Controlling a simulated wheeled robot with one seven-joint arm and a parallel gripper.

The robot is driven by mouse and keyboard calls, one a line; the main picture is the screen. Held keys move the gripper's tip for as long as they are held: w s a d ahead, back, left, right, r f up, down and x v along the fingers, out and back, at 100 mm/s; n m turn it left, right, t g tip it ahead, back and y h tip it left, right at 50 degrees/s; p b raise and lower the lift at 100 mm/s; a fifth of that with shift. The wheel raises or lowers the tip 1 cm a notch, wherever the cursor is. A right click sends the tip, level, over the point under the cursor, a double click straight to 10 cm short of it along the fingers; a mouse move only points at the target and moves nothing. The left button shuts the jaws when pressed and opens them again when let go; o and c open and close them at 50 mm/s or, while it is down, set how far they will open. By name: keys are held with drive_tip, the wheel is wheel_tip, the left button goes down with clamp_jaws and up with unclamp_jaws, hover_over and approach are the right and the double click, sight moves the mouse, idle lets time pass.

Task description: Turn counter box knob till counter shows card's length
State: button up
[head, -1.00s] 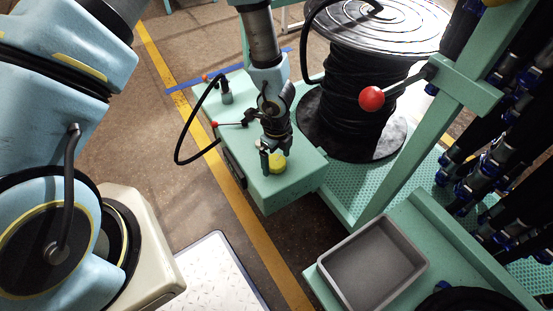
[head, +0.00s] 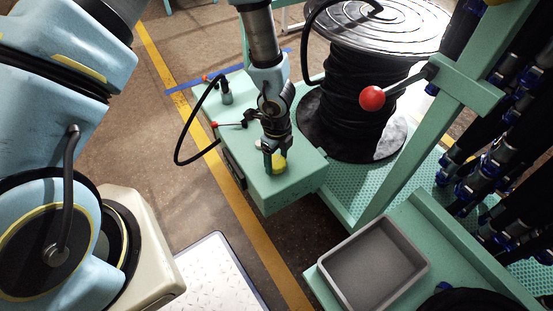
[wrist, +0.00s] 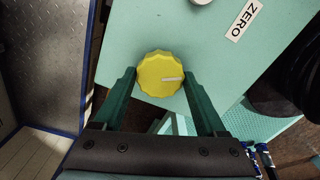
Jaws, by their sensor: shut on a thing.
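The counter box (head: 286,192) is a mint-green box beside the hose reel. Its yellow scalloped knob (wrist: 160,74) with a white pointer mark sits on top; the mark points right in the wrist view. The knob also shows in the head view (head: 279,163), partly behind my gripper (head: 270,157). My gripper's green fingers (wrist: 162,82) are shut on the knob, one on each side. A ZERO label (wrist: 243,20) is on the box top. The counter's reading and the card's length cannot be read in these views.
A large black hose reel (head: 352,105) stands right of the box. A red-balled lever (head: 372,98) sticks out near it. A grey tray (head: 372,262) is at the front right, and hanging hoses are on the right. A black cable loops left of the box.

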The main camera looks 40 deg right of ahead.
sight(276, 161)
drive_tip(key=shift+n, duration=0.5)
drive_tip(key=o, duration=1.3)
drive_tip(key=shift+r, duration=0.1)
wheel_tip(276, 161, up, 11)
drive_tip(key=p, duration=0.2)
drive_tip(key=shift+p, duration=0.4)
drive_tip(key=shift+w, duration=0.1)
